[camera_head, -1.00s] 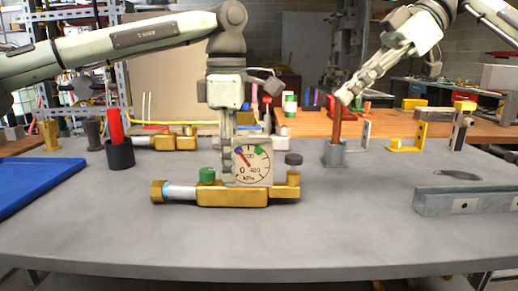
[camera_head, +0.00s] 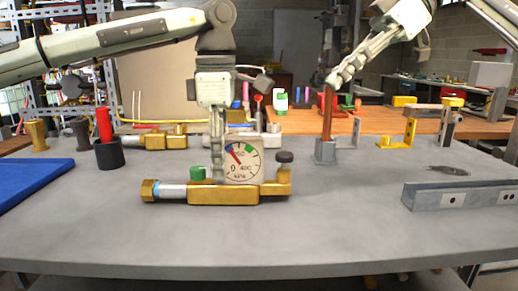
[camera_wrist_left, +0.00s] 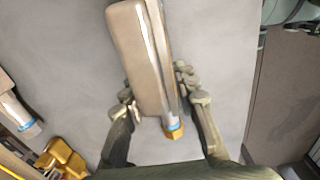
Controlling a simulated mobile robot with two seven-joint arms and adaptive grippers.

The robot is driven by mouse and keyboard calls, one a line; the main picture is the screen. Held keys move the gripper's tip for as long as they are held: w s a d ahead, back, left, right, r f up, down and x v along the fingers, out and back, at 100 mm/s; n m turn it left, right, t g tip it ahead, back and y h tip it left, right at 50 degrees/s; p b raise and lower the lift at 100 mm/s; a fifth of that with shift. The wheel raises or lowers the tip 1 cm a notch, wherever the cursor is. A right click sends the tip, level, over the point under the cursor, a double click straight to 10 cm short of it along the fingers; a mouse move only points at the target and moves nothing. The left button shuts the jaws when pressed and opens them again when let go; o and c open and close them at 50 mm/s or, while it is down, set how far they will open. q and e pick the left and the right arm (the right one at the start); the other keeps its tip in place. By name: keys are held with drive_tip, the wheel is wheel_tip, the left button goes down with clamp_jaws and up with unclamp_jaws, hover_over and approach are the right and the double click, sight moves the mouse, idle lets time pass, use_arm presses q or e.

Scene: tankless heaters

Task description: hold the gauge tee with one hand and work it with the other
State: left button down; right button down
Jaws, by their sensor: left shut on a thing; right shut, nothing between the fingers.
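The gauge tee (camera_head: 237,194) is a brass body lying across the grey table, with a silver pipe and brass end at left. It carries a round kPa gauge (camera_head: 243,162), a green cap (camera_head: 197,173) and a dark knob (camera_head: 284,157). My left gripper (camera_head: 217,177) points down and is shut on the tee between the green cap and gauge. In the left wrist view its fingers (camera_wrist_left: 160,102) flank the tee (camera_wrist_left: 140,55). My right gripper (camera_head: 332,82) is shut and empty, at the top of a copper-coloured rod; contact is unclear.
The copper rod (camera_head: 327,122) stands in a grey block (camera_head: 325,151). A black cup (camera_head: 110,155) with a red item, another brass fitting (camera_head: 165,139) and a blue tray (camera_head: 30,180) are at left. A grey rail (camera_head: 460,197) lies at right. The front table is clear.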

drive_tip(key=shift+r, duration=0.1)
hover_over(279, 154)
drive_tip(key=d, duration=0.3)
wheel_tip(279, 154, down, 7)
drive_tip(key=shift+w+f, duration=0.15)
drive_tip(key=shift+f, duration=1.9)
